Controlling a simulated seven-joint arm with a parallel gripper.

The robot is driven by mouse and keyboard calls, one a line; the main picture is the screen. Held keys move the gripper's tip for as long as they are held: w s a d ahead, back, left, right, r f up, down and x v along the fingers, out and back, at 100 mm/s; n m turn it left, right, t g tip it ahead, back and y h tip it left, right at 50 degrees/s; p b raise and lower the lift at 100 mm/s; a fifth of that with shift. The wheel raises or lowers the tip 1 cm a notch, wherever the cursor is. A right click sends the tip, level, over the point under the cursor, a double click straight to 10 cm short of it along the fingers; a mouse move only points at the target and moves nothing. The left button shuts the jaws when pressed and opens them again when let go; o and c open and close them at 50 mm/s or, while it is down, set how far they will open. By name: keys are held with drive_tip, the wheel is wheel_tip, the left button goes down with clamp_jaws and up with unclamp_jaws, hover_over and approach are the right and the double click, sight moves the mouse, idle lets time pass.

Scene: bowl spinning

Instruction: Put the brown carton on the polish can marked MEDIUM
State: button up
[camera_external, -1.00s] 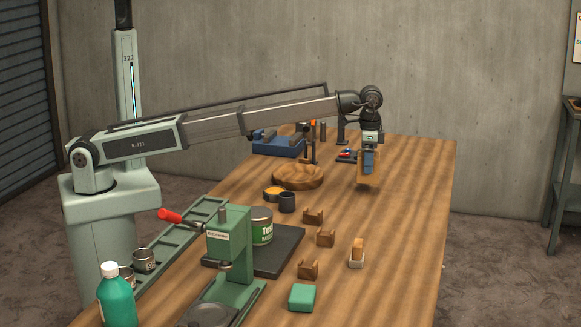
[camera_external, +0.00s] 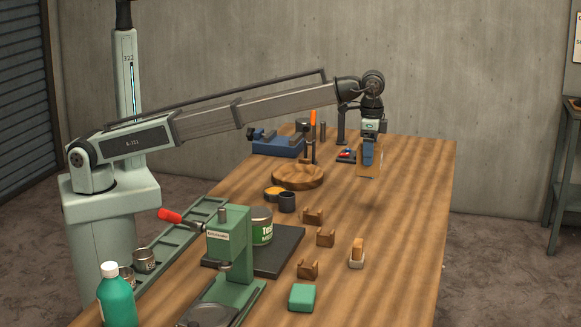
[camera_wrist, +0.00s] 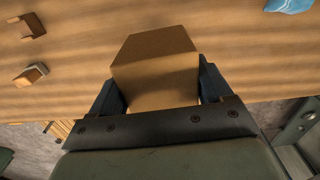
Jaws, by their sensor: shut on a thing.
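My gripper (camera_external: 368,158) is shut on the brown carton (camera_external: 370,171) and holds it above the right part of the bench. In the wrist view the carton (camera_wrist: 155,65) sits between the two dark fingers of my gripper (camera_wrist: 158,92). A green and white labelled can (camera_external: 262,228) stands on a dark plate, partly behind a green press. Its label starts "Tes" with an "M" below; the rest is hidden. Two smaller grey cans (camera_external: 144,260) sit on the green rail at left, their markings too small to read.
The green press (camera_external: 230,250) with its red handle stands at the front. The bench's right side is mostly clear.

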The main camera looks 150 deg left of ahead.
drive_tip(key=w+d+r+m, duration=0.2)
drive_tip(key=w+d, duration=0.8)
drive_tip(key=d, duration=0.2)
drive_tip(key=n, duration=0.1)
hover_over(257, 212)
drive_tip(key=shift+f, duration=1.4)
drive_tip(key=shift+f, duration=0.1)
drive_tip(key=o, duration=1.1)
